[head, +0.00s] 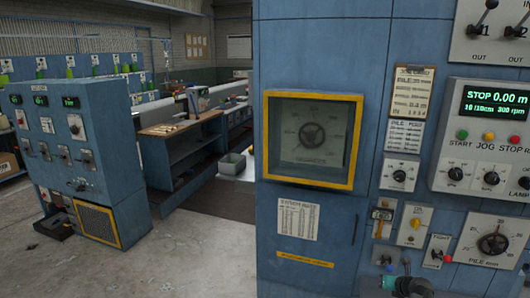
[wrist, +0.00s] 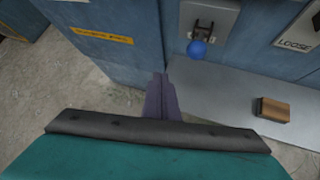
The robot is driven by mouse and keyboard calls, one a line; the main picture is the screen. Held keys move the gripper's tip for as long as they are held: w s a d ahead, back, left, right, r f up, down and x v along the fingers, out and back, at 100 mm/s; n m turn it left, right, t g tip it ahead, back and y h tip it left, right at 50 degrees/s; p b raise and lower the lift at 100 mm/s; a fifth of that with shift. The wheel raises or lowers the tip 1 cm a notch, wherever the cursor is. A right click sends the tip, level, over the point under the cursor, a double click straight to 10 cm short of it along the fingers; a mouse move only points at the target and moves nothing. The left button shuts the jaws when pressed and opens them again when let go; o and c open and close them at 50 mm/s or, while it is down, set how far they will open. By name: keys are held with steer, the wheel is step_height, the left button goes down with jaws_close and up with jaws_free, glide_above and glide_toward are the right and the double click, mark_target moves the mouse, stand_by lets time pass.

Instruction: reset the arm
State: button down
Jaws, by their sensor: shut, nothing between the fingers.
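My gripper (wrist: 162,82) shows in the wrist view as two slim purple-grey fingers, closed together with nothing between them. They point toward the foot of the blue cabinet (wrist: 115,50), over the left end of a grey ledge (wrist: 228,103). Whether they touch anything is hard to tell. The teal and black body of my wrist fills the bottom of that view. In the head view, a small teal part of my arm shows at the bottom edge, in front of the cabinet's lower right; my fingers cannot be made out there.
A blue ball-knobbed lever (wrist: 198,48) sits just beyond my fingers. A wooden block (wrist: 272,110) lies on the ledge. The cabinet carries a yellow-framed gauge window (head: 312,138), a green display (head: 495,103) and several knobs. A blue console (head: 85,150) stands left; concrete floor (head: 190,255) is open between.

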steer(key=s+a+f+n+g+y, duration=0.1)
steer(key=s+a+f+n+g, duration=0.1)
steer(key=a+f, duration=0.55)
steer(key=s+a+f+n+g+y, duration=0.15)
steer(key=a+f, duration=0.35)
steer(key=a, duration=0.5)
steer(key=s+a+f+n+g+b, duration=0.1)
steer(key=s+a+f+n+g, duration=0.3)
steer(key=s+a+f+n, duration=0.65)
steer(key=s+a+f+n+g, duration=0.2)
steer(key=s+a+f+n, duration=0.15)
steer(key=s, duration=0.55)
steer(key=s+a+f+n+g+h, duration=0.1)
steer(key=s+a+f+n+g, duration=0.15)
steer(key=s+n, duration=0.4)
steer(key=s+a+f+n+g, duration=0.1)
steer(key=s+a+f+n, duration=0.15)
steer(key=s, duration=0.85)
steer(key=s+d+r+n+g+h, duration=0.2)
steer(key=s+n, duration=0.4)
steer(key=n, duration=0.6)
steer(key=shift+s+d+r+g+b, duration=0.15)
steer(key=shift+d+r+g+b, duration=0.3)
steer(key=shift+d+r, duration=0.2)
